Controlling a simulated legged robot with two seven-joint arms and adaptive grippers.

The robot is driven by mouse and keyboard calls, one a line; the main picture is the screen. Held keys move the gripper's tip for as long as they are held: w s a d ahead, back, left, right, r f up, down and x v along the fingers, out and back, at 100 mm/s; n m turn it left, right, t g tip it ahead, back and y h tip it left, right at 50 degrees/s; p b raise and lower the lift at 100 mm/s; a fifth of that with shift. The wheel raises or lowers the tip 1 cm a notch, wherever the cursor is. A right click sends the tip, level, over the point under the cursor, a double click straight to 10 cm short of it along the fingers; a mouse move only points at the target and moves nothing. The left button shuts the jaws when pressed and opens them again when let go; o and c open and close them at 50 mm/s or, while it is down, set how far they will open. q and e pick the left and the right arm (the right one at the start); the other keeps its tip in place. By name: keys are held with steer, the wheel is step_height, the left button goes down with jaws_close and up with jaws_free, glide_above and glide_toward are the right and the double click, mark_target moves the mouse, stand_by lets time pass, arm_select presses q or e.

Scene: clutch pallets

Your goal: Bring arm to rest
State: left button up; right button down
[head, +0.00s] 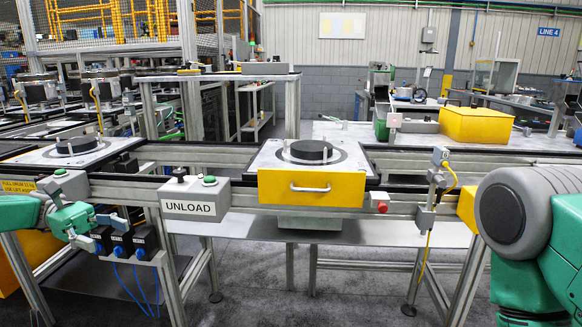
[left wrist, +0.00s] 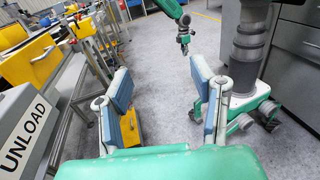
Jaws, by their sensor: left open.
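My left gripper (head: 108,233) is at the left of the head view, in front of the conveyor and left of the UNLOAD box. In the left wrist view its two blue-padded fingers (left wrist: 161,88) stand wide apart with only floor between them. It is open and empty. My right arm (head: 535,225) shows at the right edge of the head view, but its gripper is outside that view. A small dark gripper on a green arm, seemingly my right one (left wrist: 184,40), hangs in the left wrist view; its fingers are too small to read.
A pallet with a dark clutch disc (head: 311,151) sits on the conveyor above a yellow drawer (head: 312,188). Another clutch disc (head: 76,146) is at left. The UNLOAD box (head: 195,198) and cabled sockets (head: 145,242) are near my left gripper. Grey floor (left wrist: 160,65) is clear.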

arm_select(q)
steer(key=s+d+f+t+y, duration=0.1)
steer(key=d+f+y, duration=0.2)
steer(key=d+f, duration=0.9)
steer(key=s+d+f+m+y, duration=0.1)
steer(key=s+d+f+y, duration=0.1)
steer(key=s+d+f, duration=0.35)
steer(key=s+d+f+m+y, duration=0.1)
steer(key=s+d+f+y, duration=0.15)
steer(key=f, duration=0.65)
steer(key=s+a+f+m+t+y, duration=0.2)
steer(key=s+f+m+y, duration=0.3)
steer(key=s+f, duration=0.6)
steer(key=s+a+r+m+t+y, duration=0.3)
steer(key=s+a+m, duration=0.4)
steer(key=s, duration=0.6)
steer(key=a+y, duration=0.1)
steer(key=a, duration=0.1)
steer(key=shift+s+a+m+t, duration=0.15)
steer(key=shift+a+m+t, duration=0.15)
steer(key=shift+m, duration=0.1)
